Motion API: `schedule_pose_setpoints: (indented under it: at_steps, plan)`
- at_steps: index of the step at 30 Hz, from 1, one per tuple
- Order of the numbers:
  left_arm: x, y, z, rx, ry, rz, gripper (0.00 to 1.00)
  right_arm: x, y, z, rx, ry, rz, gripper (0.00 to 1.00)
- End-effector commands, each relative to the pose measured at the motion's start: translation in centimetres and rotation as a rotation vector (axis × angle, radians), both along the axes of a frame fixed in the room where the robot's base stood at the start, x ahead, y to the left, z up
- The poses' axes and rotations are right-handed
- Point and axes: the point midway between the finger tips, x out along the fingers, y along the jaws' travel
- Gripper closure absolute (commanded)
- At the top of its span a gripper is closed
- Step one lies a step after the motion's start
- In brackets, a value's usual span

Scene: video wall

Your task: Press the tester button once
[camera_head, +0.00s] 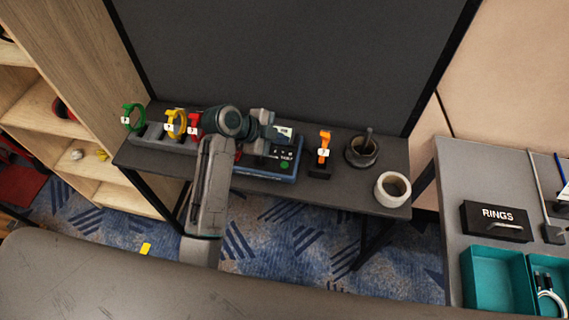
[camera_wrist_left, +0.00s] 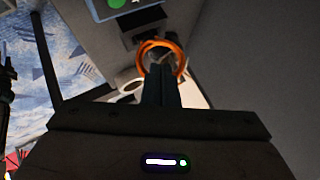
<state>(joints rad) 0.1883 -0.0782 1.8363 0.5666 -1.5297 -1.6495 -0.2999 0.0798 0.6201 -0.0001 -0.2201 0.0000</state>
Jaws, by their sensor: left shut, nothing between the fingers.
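The tester (camera_head: 270,172) is a dark box with a blue edge on the narrow dark table. A round green button (camera_head: 284,164) is on its top, and part of the box is behind my arm. In the left wrist view, the tester's blue edge (camera_wrist_left: 140,9) and the green button (camera_wrist_left: 117,3) show at the top. My left gripper (camera_head: 277,133) is shut and empty, above the tester and apart from the button. Its closed fingers also show in the left wrist view (camera_wrist_left: 161,78), in front of an orange ring. My right gripper is not in view.
The orange ring (camera_head: 324,147) stands on a black holder right of the tester. A dark cup (camera_head: 361,153) and a white cup (camera_head: 392,190) stand farther right. Green (camera_head: 133,115), yellow (camera_head: 175,122) and red (camera_head: 194,122) rings stand left. A large dark screen (camera_head: 300,60) rises behind.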

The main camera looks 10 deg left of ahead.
Motion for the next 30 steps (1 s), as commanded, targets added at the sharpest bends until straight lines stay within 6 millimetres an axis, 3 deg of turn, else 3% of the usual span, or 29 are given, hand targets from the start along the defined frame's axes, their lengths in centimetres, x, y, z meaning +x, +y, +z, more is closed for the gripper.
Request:
schedule_pose_setpoints:
  at_steps: [8, 18, 24, 30]
  plan:
    - [0.0, 0.0, -2.2, 0.001, 0.001, 0.001, 1.0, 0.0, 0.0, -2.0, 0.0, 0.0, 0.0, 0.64]
    - [-0.1, 0.0, -7.1, 0.001, 0.002, 0.002, 1.0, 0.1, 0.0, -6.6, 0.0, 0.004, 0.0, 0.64]
    - [0.0, 0.0, -8.6, 0.001, 0.001, 0.001, 1.0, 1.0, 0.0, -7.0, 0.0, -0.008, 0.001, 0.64]
    - [0.0, 0.0, -8.8, 0.0, 0.001, 0.001, 1.0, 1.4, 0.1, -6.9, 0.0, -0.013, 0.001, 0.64]
